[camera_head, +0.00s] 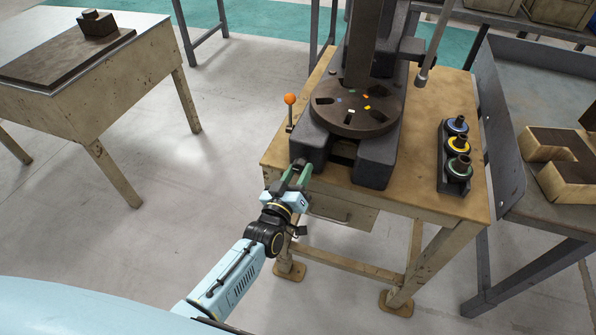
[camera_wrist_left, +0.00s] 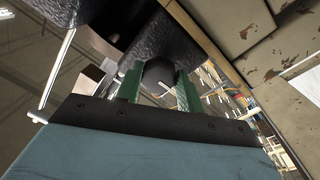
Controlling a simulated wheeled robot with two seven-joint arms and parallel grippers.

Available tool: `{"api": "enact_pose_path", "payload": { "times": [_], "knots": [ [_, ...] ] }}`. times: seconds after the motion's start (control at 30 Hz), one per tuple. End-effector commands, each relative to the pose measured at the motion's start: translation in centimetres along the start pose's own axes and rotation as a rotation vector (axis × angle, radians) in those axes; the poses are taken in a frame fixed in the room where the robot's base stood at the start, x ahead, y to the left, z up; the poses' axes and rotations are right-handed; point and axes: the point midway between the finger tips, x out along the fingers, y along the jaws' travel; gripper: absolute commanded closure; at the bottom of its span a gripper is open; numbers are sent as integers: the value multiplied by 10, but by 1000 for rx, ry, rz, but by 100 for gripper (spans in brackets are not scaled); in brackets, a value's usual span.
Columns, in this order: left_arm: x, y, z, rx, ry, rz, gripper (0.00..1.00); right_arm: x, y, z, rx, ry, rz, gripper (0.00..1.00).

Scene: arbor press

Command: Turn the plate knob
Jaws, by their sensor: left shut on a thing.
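The arbor press has a dark round slotted plate (camera_head: 345,122) with small coloured marks on its top, above a heavy dark base (camera_head: 376,165). The dark plate knob (camera_head: 299,163) is at the front left of the base. My left gripper (camera_head: 298,176) reaches it from the front, with its green fingers shut on the knob. In the left wrist view the knob (camera_wrist_left: 158,74) sits between the two green fingers of the gripper (camera_wrist_left: 160,88), close under the rough black casting (camera_wrist_left: 180,38). My right gripper is out of view.
An orange-balled lever (camera_head: 290,99) stands just behind the knob, left of the press. A dark rack (camera_head: 455,185) with ringed parts is on the right of the wooden table (camera_head: 418,185). Another table (camera_head: 150,55) is at the left, with open floor between.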

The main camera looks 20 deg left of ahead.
Motion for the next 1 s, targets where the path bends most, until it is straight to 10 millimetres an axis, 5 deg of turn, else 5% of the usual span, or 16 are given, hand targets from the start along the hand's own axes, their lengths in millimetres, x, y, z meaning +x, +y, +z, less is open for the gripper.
{"api": "enact_pose_path", "payload": {
  "times": [0.5, 0.53, 0.67, 1.0],
  "knots": [
    [0, 0, 0, 18, 0, 1, 85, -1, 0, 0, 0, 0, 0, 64],
    [0, 1, 0, 18, 0, 1, 60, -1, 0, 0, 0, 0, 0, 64],
    [0, 0, 0, 17, 0, 1, 43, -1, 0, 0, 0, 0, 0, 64],
    [-2, 0, 0, 17, -1, 0, 41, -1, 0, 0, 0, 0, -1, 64]
  ]
}}
